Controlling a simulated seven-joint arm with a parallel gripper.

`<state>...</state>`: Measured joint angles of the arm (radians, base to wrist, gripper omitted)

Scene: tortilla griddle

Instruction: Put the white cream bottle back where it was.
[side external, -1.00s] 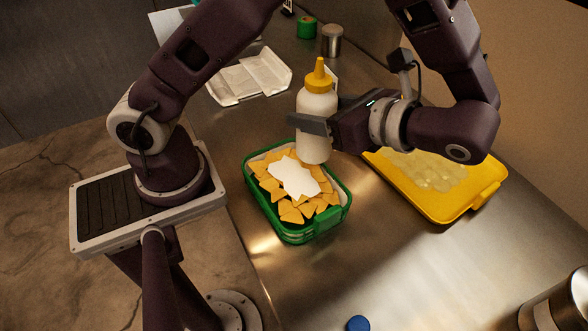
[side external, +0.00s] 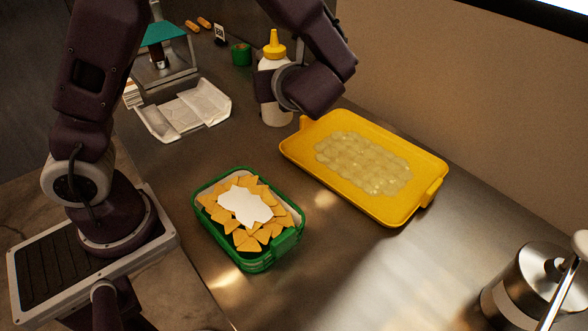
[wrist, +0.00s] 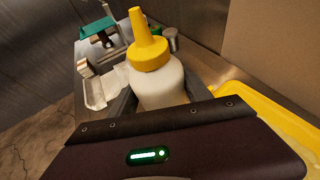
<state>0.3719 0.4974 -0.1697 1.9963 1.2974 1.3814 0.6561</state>
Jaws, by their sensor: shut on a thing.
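The white cream bottle (side external: 275,112) with a yellow nozzle cap (side external: 274,47) is upright at the back of the steel counter, beyond the yellow tray. My gripper (side external: 264,88) is shut around its body; my wrist hides part of the bottle's right side. I cannot tell whether its base touches the counter. In the wrist view the bottle (wrist: 160,86) stands between the two dark fingers, its cap leaning left in the picture.
A yellow tray (side external: 432,190) with a pale layer is at right. A green basket (side external: 258,264) of chips topped with white cream is in front. Paper trays (side external: 185,112), a green tin (side external: 241,55) and a press with a teal top (side external: 163,33) are behind. A steel canister (side external: 525,290) is front right.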

